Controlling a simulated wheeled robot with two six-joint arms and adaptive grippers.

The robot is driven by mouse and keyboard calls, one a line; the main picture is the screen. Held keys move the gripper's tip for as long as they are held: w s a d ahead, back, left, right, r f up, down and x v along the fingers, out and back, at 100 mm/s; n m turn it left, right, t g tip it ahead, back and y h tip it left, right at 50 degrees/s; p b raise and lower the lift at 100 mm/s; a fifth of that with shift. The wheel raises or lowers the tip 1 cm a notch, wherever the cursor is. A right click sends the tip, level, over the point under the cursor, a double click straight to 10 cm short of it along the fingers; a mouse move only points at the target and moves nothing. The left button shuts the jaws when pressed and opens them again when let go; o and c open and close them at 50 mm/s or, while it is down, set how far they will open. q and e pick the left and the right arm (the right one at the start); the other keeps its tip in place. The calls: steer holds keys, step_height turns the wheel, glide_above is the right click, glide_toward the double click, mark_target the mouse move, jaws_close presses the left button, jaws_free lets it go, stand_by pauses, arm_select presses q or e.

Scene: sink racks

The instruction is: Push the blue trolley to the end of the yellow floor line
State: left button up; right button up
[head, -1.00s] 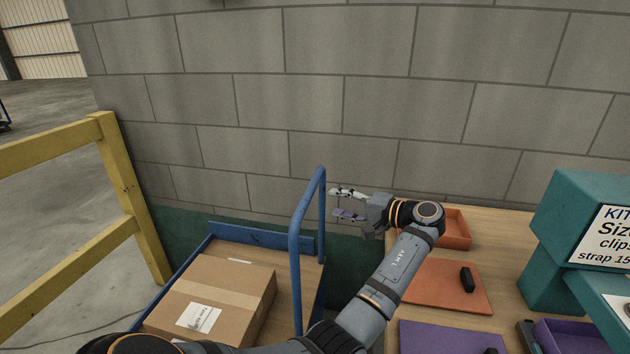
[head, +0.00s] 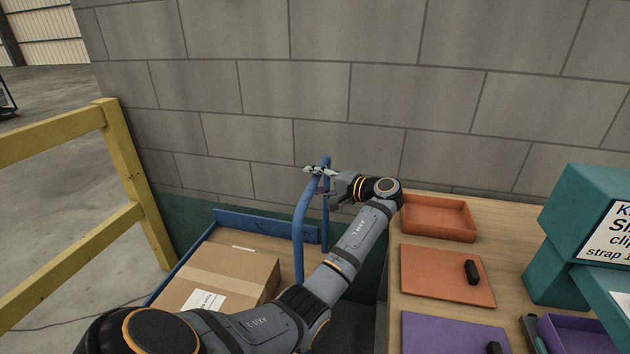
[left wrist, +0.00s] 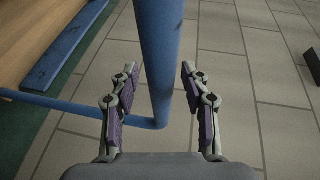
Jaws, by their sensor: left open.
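The blue trolley (head: 267,228) stands by the block wall, with a cardboard box (head: 225,276) on its wooden deck. Its blue push handle (head: 300,232) rises at the right end. My left gripper (head: 314,172) is at the top of the handle in the head view. In the left wrist view, the handle's bar (left wrist: 160,60) passes between the two spread fingers (left wrist: 160,92), with space on both sides. The left gripper is open. The right gripper is not in view. The yellow floor line is not visible.
A yellow railing (head: 122,160) stands on the left. The grey block wall (head: 390,90) is behind.

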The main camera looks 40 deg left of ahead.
arm_select(q)
steer(key=shift+c, duration=0.4)
jaws_close()
steer(key=shift+s+a, duration=0.1)
